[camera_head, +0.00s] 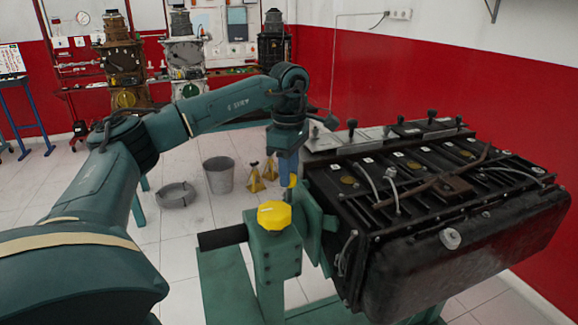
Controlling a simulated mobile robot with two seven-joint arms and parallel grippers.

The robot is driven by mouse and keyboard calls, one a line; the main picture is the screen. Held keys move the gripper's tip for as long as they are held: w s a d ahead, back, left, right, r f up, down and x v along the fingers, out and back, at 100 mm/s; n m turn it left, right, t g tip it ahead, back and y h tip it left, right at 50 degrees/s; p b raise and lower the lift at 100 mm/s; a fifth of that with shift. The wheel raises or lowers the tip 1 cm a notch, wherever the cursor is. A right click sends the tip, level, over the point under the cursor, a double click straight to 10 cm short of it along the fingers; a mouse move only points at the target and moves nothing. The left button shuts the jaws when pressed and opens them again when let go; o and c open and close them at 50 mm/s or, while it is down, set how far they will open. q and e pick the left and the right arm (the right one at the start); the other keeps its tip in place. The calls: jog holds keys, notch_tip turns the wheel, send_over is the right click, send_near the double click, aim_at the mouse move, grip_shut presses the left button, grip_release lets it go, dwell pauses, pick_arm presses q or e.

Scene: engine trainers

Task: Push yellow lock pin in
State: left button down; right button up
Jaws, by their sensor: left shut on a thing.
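A small yellow piece, the yellow lock pin (292,181), shows at the fingertips of my left gripper (289,173), just behind the green stand's post. The gripper points down and is shut on it. The pin is mostly hidden by the fingers and the post, so I cannot tell how deep it sits. A larger yellow faceted knob (274,214) tops the green post (275,255), in front of and below the gripper. The engine (430,200) is mounted on the stand to the right of the gripper. My right gripper is not in view.
A grey bucket (218,174), a low round pan (176,195) and yellow jack stands (256,178) are on the tiled floor behind the stand. Other engine trainers (185,58) line the back wall. A blue-legged stand (28,105) is at far left. The floor between is open.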

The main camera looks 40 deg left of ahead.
pick_arm(q)
notch_tip(320, 180, down, 2)
jog(key=shift+f+b, duration=0.25)
jog(key=shift+b, duration=0.1)
jog(key=shift+f, duration=0.2)
jog(key=shift+s+d, duration=0.1)
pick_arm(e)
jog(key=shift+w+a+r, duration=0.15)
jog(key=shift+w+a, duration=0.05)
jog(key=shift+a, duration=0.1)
pick_arm(q)
jog(key=c, duration=1.1)
grip_release()
jog(key=shift+r, duration=0.1)
notch_tip(320, 180, up, 8)
jog(key=shift+r, duration=0.2)
jog(key=shift+r+p, duration=0.8)
jog(key=shift+r, duration=1.55)
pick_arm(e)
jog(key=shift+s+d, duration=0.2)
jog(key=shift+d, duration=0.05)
